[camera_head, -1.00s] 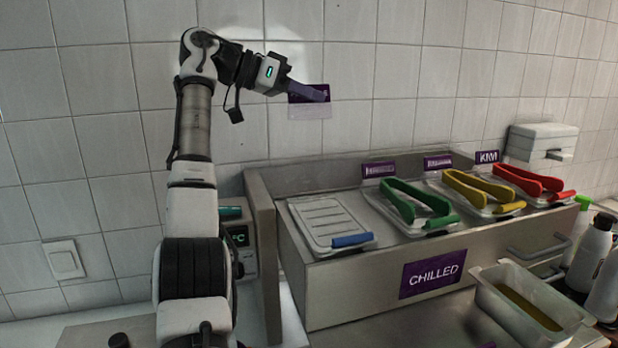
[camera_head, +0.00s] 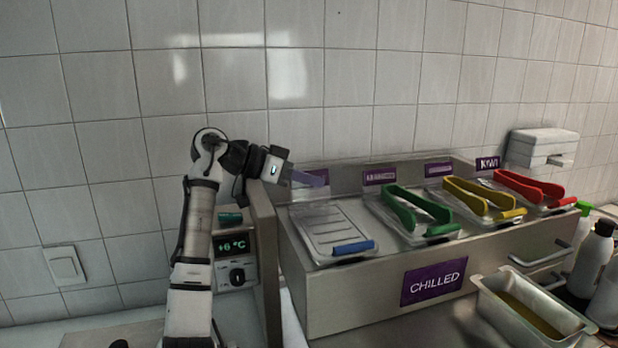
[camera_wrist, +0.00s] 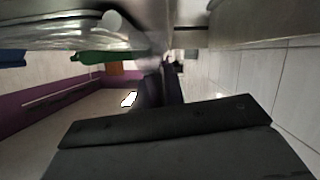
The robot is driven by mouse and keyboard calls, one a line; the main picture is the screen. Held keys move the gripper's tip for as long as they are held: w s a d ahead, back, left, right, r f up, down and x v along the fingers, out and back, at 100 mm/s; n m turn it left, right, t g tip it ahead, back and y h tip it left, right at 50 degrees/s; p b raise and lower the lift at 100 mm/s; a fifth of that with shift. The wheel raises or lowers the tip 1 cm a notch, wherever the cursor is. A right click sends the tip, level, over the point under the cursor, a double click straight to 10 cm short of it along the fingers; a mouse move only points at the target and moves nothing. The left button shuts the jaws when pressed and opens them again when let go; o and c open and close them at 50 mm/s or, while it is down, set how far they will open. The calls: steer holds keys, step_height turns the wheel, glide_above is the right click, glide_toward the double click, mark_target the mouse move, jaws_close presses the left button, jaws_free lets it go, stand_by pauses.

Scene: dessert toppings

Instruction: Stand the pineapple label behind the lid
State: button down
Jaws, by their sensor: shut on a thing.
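My gripper (camera_head: 308,179) is shut on the pineapple label (camera_head: 323,173), a small card with a purple upper band and a clear lower part. It holds the label upright just above the back left of the chilled unit. The lid (camera_head: 332,228), a clear ribbed cover with a blue handle, lies at the unit's left end. The label is above and behind the lid's back edge; whether its bottom touches the unit cannot be told. In the wrist view the dark fingers (camera_wrist: 160,88) show, but the label is not clearly made out.
To the right stand lids with green tongs (camera_head: 420,208), yellow tongs (camera_head: 482,195) and red tongs (camera_head: 528,186), with purple labels behind them, including one (camera_head: 381,176).

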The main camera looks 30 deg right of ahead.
steer(key=shift+f, duration=0.15)
steer(key=shift+f, duration=0.45)
steer(key=c, duration=1.5)
jaws_free()
steer(key=shift+r, duration=0.25)
steer(key=b+v, duration=0.1)
steer(key=v, duration=0.5)
steer(key=b+v, duration=0.2)
steer(key=v, duration=0.4)
steer(key=shift+s+r, duration=0.1)
steer(key=shift+r, duration=0.15)
